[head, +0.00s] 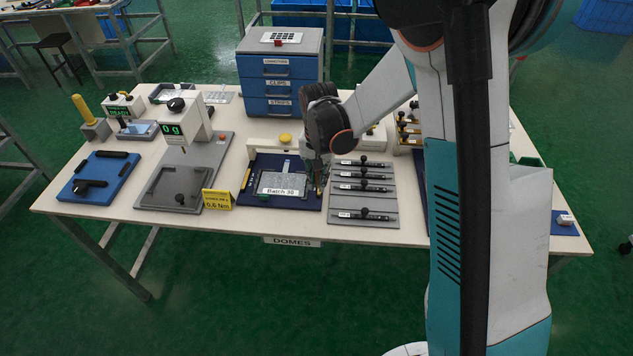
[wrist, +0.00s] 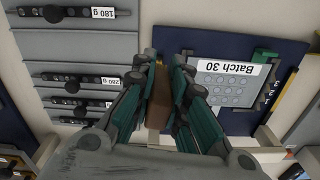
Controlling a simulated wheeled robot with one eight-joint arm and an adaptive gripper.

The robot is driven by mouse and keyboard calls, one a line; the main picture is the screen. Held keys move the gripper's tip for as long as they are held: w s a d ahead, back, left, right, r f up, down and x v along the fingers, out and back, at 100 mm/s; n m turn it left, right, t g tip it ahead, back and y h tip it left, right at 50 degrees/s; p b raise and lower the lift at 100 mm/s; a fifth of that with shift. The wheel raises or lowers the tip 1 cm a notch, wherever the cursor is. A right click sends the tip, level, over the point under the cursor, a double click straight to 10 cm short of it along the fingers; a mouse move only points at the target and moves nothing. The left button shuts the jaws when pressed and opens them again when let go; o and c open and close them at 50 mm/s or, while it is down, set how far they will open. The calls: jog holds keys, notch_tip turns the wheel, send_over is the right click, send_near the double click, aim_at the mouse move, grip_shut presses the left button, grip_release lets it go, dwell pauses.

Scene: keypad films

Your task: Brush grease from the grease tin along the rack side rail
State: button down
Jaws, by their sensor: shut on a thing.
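My gripper (head: 318,172) is over the right part of a dark blue mat in the head view. In the wrist view its fingers (wrist: 160,98) are shut on a narrow brown block-like piece (wrist: 159,96). Its lower end is hard to make out, and I cannot tell whether it touches the mat. Beside it on the mat lies a grey keypad film sheet (head: 284,182) with a white "Batch 30" label; the sheet also shows in the wrist view (wrist: 220,84). I cannot make out a grease tin, a brush or a rack side rail in either view.
Right of the mat is a grey plate (head: 362,204) with several black-knobbed weighted bars. Left are a yellow torque sign (head: 217,199), a press-like stand reading "0 g" (head: 175,130) and a blue board (head: 98,178). Blue drawers (head: 280,86) stand behind.

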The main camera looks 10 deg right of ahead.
jog(key=shift+r+p, duration=0.9)
jog(key=shift+r, duration=0.85)
